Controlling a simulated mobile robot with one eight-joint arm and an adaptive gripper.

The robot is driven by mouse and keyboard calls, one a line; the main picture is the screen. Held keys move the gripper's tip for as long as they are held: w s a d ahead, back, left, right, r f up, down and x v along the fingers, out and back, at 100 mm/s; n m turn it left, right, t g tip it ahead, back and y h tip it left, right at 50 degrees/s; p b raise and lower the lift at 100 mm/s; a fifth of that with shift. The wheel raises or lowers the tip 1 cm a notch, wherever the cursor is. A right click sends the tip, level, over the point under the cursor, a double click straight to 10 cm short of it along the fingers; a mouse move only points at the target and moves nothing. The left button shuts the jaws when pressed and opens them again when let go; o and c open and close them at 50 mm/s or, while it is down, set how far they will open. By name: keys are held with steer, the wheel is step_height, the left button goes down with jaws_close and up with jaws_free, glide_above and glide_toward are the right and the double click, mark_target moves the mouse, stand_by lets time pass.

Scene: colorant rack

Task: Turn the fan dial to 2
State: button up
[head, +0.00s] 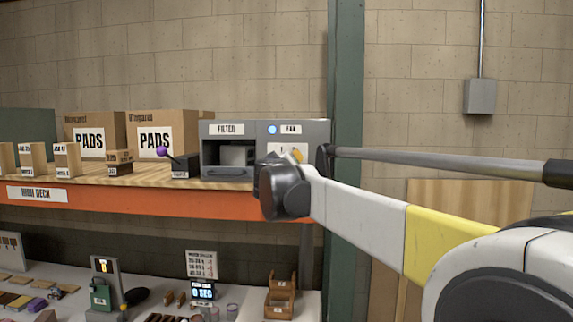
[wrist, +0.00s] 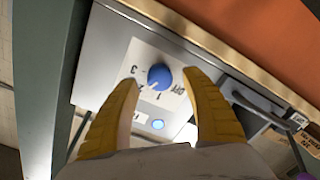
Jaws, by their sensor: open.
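The fan unit, marked FAN (head: 291,129), sits at the right end of the high deck, with a lit blue lamp (head: 272,129). Its round blue dial (wrist: 159,77) shows in the wrist view on a white plate marked OFF, 1, 2 and 3. A pale pointer mark on the dial faces down-left, toward the 2 or between 1 and 2; I cannot tell exactly. My gripper (wrist: 161,79) is open, with its yellow fingers on either side of the dial. I cannot tell whether they touch it. In the head view my arm hides most of the dial plate.
The filter bay (head: 227,155) adjoins the fan panel on the left. A purple-knobbed lever (head: 162,152) and PADS boxes (head: 154,135) stand farther left on the deck. A green post (head: 345,100) rises just right of the unit. A cluttered lower bench (head: 235,270) lies below.

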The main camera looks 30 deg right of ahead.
steer(key=v, duration=0.9)
steer(key=shift+s+a, duration=0.2)
steer(key=shift+s, duration=0.15)
steer(key=s+f+m+g+b, duration=0.1)
steer(key=s+f+b, duration=0.25)
steer(key=f, duration=0.35)
steer(key=s+f+g+y+b, duration=0.1)
steer(key=s+f+b, duration=0.1)
steer(key=f+b, duration=0.4)
steer(key=s+f+m+g+b, duration=0.1)
steer(key=s+f+b, duration=0.2)
steer(key=f, duration=0.6)
steer(key=s+a+f+g+y+b, duration=0.1)
steer(key=s+a+f+y+b, duration=0.2)
steer(key=f, duration=1.4)
steer(key=s+a+f+g+y+b, duration=0.2)
steer(key=s+a+f+b, duration=0.5)
steer(key=f, duration=1)
steer(key=s+a+f+n+g+y+b, duration=0.1)
steer(key=s+a+f+y+b, duration=0.2)
steer(key=s+f+b, duration=0.7)
step_height(320, 180, down, 7)
steer(key=a+b, duration=0.2)
steer(key=b, duration=0.2)
steer(key=shift+s+y, duration=0.3)
steer(key=shift+y, duration=0.1)
